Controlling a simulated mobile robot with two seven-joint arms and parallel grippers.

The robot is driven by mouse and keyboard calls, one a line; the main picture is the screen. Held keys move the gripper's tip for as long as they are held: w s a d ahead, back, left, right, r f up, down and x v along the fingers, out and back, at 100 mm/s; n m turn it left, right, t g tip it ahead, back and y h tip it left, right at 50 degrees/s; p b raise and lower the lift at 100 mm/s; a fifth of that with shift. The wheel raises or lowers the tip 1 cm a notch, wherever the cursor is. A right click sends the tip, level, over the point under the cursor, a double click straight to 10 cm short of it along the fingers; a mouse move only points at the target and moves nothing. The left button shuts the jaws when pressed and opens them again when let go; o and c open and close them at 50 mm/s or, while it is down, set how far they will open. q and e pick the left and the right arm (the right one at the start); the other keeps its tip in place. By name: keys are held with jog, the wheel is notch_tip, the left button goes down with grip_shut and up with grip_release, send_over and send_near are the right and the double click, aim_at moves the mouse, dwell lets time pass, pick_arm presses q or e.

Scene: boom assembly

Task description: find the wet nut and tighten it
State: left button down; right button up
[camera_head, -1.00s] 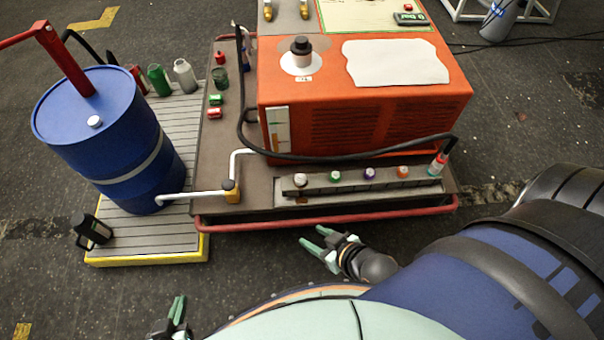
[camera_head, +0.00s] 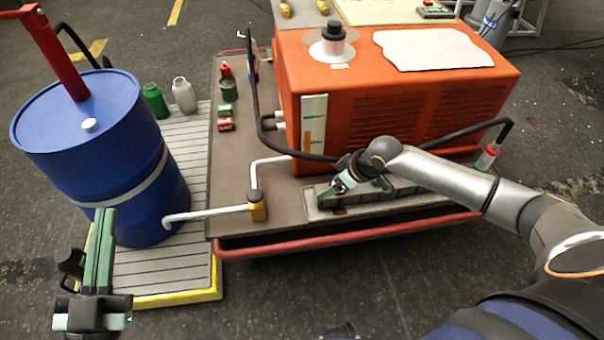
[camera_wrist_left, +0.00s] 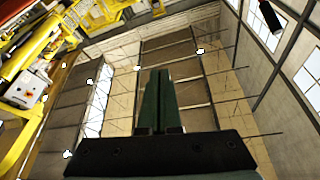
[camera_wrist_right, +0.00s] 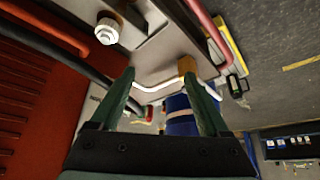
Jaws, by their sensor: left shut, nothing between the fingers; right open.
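The nuts sit in a row on a grey manifold strip (camera_head: 420,192) at the front of the machine's base. My right arm hides most of them in the head view. The right wrist view shows one pale metal nut (camera_wrist_right: 107,30) on the strip, left of and beyond the fingers. I cannot tell whether it is wet. My right gripper (camera_head: 335,190) is above the strip's left end; its fingers (camera_wrist_right: 162,85) are apart with nothing held. My left gripper (camera_head: 98,235) is shut and empty, pointing up in front of the blue drum; its fingers (camera_wrist_left: 158,100) are together.
An orange machine (camera_head: 400,105) stands behind the strip. A black hose runs along its front to a red-capped bottle (camera_head: 489,155). A white pipe (camera_head: 205,213) joins a brass valve (camera_head: 258,208). A blue drum (camera_head: 85,115) stands left on a pallet. A red rail (camera_head: 330,238) edges the base.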

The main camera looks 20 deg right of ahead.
jog(key=w+d+r+m+h+b, duration=0.1)
jog(key=w+d+b, duration=0.15)
jog(key=d, duration=0.65)
pick_arm(q)
jog(key=s+d+r+m+t+h+b, duration=0.1)
jog(key=s+r+m+h+b, duration=0.1)
jog(key=s+r+m+h, duration=0.5)
jog(key=f+b, duration=0.1)
jog(key=f+n+b, duration=0.1)
jog(key=f+b, duration=0.1)
jog(key=w+f+n+b, duration=0.1)
jog(key=f, duration=0.1)
jog(key=shift+d+f, duration=0.2)
jog(key=shift+d, duration=0.05)
pick_arm(e)
jog(key=shift+g, duration=0.4)
jog(key=x, duration=1.2)
jog(key=shift+s, duration=0.1)
grip_shut()
